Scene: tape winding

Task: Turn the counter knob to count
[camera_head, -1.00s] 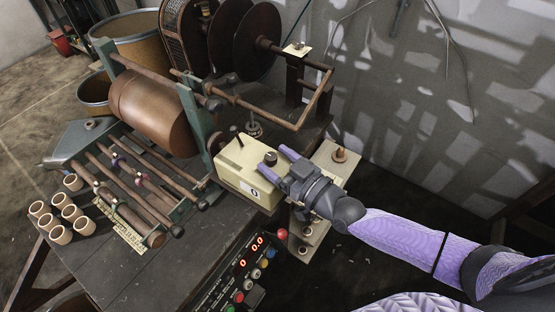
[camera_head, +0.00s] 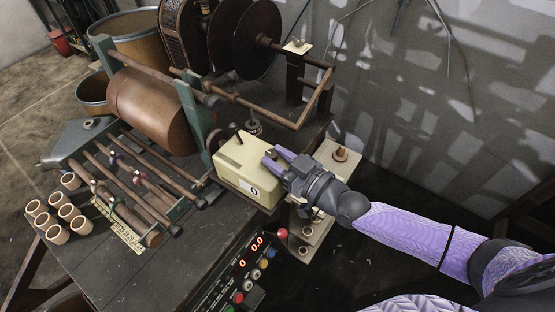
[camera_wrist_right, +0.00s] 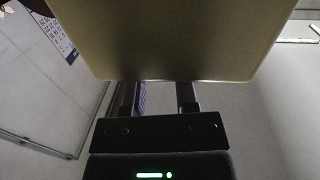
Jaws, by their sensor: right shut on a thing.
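The cream counter box (camera_head: 238,172) stands on the dark bench near its right edge. A small white dial reading 0 (camera_head: 251,190) is on its front face. My right gripper (camera_head: 272,156) is at the right end of the box top, shut on the dark counter knob (camera_head: 271,154), which is mostly hidden between the fingers. In the right wrist view the box (camera_wrist_right: 170,40) fills the upper middle and hides the fingertips and the knob. My left gripper is not in view.
The winding machine with its brown roller (camera_head: 152,112) and rods fills the left of the bench. Several cardboard cores (camera_head: 55,234) stand at the left edge. A control panel (camera_head: 245,265) with red digits and buttons is below the box.

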